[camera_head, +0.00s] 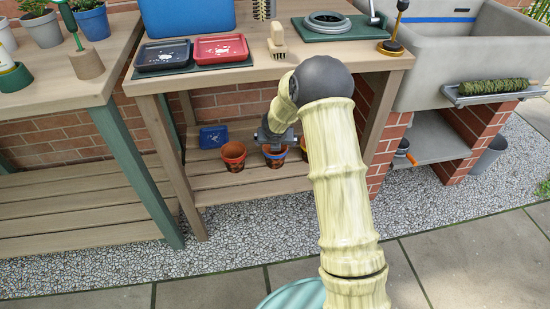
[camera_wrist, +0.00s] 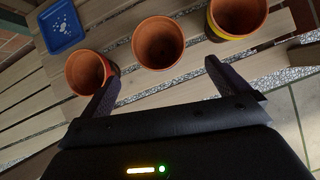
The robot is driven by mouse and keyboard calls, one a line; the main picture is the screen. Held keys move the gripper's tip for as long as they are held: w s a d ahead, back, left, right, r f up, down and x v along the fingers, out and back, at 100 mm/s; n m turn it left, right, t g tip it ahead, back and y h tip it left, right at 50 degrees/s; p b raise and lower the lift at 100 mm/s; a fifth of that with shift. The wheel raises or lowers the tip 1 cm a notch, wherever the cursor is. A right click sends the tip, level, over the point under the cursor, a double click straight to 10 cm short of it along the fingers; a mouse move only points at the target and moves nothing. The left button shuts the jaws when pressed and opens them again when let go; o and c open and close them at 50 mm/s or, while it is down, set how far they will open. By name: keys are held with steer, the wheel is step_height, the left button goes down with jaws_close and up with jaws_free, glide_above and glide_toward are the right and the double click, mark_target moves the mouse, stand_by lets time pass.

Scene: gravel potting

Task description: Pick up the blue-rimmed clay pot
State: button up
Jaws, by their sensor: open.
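The blue-rimmed clay pot (camera_head: 274,159) stands upright on the lower wooden shelf, the middle one of three pots; a bluish band shows at its rim in the head view. In the wrist view the middle pot (camera_wrist: 158,43) shows its open mouth, and no blue can be made out there.
A yellow-banded pot (camera_wrist: 238,18) stands on the right, mostly hidden by my arm in the head view. A blue tray (camera_head: 213,137) is at the shelf's back left. The bench top (camera_head: 265,72) overhangs the shelf.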

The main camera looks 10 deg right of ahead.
steer(key=b, duration=0.2)
glide_above(274, 160)
steer(key=w+d, duration=0.1)
step_height(274, 160, down, 6)
steer(key=f, duration=0.1)
steer(key=shift+w, duration=0.45)
steer(key=b+x, duration=0.1)
steer(key=x, duration=0.1)
steer(key=b+x, duration=0.2)
steer(key=x, duration=0.1)
steer(key=shift+w, duration=0.35)
steer(key=shift+r, duration=0.15)
